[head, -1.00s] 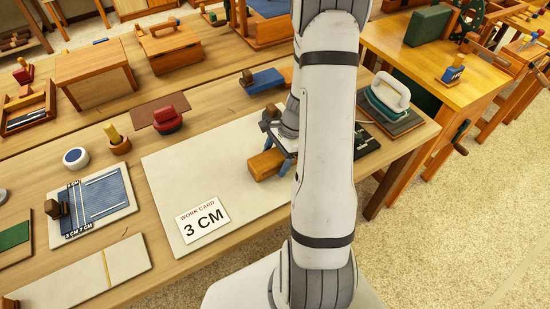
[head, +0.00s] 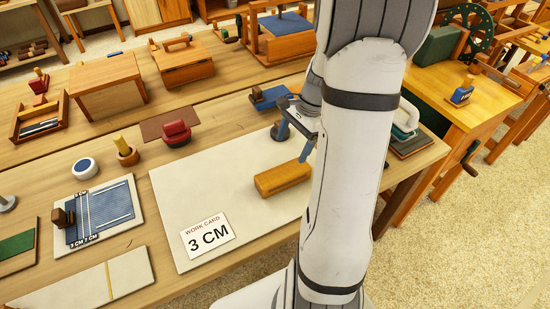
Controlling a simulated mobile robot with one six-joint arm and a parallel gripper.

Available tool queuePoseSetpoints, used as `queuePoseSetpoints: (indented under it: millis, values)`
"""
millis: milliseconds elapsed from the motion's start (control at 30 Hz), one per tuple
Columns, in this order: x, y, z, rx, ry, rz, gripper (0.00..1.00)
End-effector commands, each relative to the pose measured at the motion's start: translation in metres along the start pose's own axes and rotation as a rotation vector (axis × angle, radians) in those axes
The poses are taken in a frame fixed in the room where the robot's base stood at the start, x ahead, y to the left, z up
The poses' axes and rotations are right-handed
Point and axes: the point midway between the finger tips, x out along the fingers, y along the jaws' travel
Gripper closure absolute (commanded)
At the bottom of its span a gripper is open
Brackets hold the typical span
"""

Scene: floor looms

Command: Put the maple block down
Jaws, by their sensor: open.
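The maple block (head: 283,179), an orange-brown wooden bar, lies on the pale mat (head: 215,196) near the mat's right part. My gripper (head: 304,152) is open, above and just behind the block, and looks clear of it. One blue-grey finger shows near the block's far right corner. My own arm hides part of the gripper and the mat to the right of the block.
A white work card (head: 207,235) reading "3 CM" lies at the mat's front left. A red-handled tool (head: 176,133) and a blue tool (head: 270,97) stand behind the mat. An iron-like tool (head: 405,125) is to the right. The mat's middle is clear.

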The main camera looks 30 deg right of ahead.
Motion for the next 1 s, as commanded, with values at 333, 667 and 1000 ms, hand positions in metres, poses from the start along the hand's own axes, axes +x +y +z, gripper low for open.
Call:
queuePoseSetpoints:
  millis: [333,667,1000]
  values:
    - [-0.043,0.033,0.128,-0.766,0.248,0.048,0.22]
    - [-0.055,0.082,0.188,-1.326,0.435,0.098,0.22]
    - [-0.054,0.089,0.197,-1.414,0.465,0.109,0.22]
